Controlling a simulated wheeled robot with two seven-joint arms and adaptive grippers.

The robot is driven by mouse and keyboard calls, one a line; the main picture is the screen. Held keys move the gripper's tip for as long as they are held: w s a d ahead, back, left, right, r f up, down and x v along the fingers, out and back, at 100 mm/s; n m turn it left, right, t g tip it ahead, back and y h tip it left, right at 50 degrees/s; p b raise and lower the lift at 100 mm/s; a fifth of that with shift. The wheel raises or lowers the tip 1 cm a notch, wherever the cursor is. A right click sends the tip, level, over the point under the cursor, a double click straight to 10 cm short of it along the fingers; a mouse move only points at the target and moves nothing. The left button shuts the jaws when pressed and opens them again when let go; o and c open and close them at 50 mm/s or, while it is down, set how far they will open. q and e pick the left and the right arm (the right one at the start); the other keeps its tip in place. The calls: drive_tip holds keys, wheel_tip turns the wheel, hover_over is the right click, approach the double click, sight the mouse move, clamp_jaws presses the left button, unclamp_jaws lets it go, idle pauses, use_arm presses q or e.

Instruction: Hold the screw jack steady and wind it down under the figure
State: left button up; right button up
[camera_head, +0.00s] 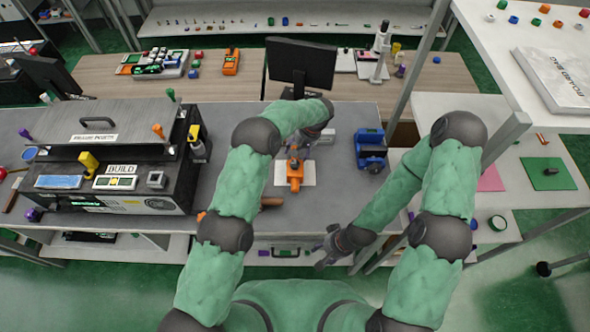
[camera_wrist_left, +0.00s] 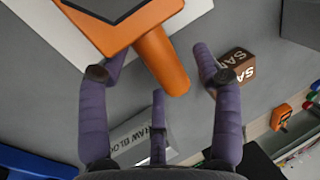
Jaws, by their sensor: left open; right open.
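The orange screw jack (camera_head: 294,178) stands on a white plate (camera_head: 308,174) in the middle of the grey bench. In the left wrist view its orange cylindrical part (camera_wrist_left: 163,62) sticks out from a block with a dark face. My left gripper (camera_head: 302,144) is at the far side of the jack. Its purple fingers (camera_wrist_left: 158,72) are open, with the orange cylinder between them; I cannot tell whether they touch it. My right gripper (camera_head: 327,252) is open and empty, low near the bench's front edge. I cannot make out a figure on the jack.
A blue machine (camera_head: 370,150) stands right of the jack. A large dark press-like unit (camera_head: 110,165) fills the bench's left. A monitor (camera_head: 300,63) stands behind. A brown lettered box (camera_wrist_left: 238,64) lies beside the left fingers.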

use_arm(q)
drive_tip(key=v, duration=1.2)
